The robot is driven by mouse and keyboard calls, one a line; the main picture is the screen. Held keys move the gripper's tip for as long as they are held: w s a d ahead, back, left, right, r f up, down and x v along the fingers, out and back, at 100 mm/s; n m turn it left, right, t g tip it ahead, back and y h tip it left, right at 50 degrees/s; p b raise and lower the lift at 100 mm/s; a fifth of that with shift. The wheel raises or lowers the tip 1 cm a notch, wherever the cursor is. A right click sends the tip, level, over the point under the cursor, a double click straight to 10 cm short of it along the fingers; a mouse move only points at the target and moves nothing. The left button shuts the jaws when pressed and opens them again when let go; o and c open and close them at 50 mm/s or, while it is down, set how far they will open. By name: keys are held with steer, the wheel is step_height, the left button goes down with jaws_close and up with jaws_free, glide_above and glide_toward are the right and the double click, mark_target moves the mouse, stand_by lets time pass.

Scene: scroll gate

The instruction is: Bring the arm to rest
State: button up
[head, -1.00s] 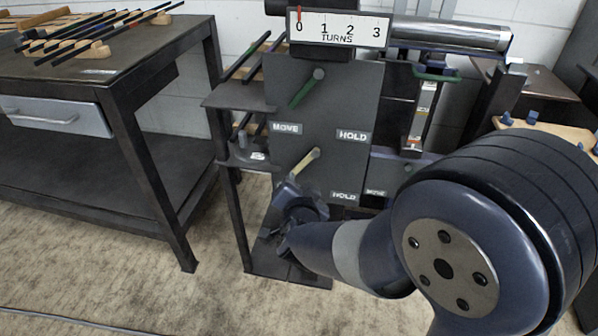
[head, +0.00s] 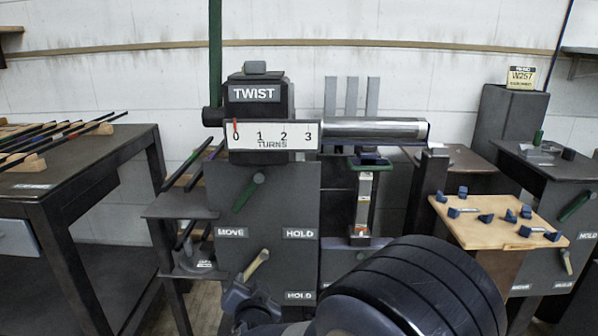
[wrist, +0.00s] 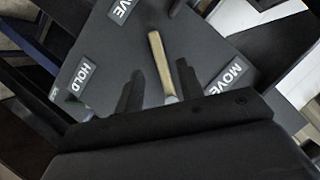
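My gripper (wrist: 160,90) is open in the wrist view. Its two dark fingers stand apart, with a pale wooden lever (wrist: 160,62) showing between them and a gap on each side. I cannot tell how deep the lever sits between the fingers. In the head view the same lever (head: 257,264) slants on the dark front panel (head: 290,215), low down, and my gripper (head: 236,298) is just below and left of it. The fingertips are hard to make out there. My own arm link covers the bottom centre.
A green lever (head: 248,193) sits higher on the panel, under a TURNS scale (head: 271,135) with its red pointer at 0. A metal roller (head: 375,129) extends right. A wooden board (head: 480,222) with several blue pieces stands right; a dark bench (head: 75,170) stands left.

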mark_target(249, 274)
steer(key=b+x, duration=0.1)
steer(key=x, duration=0.4)
steer(key=shift+w+f, duration=0.15)
steer(key=shift+w, duration=0.05)
steer(key=shift+s, duration=0.1)
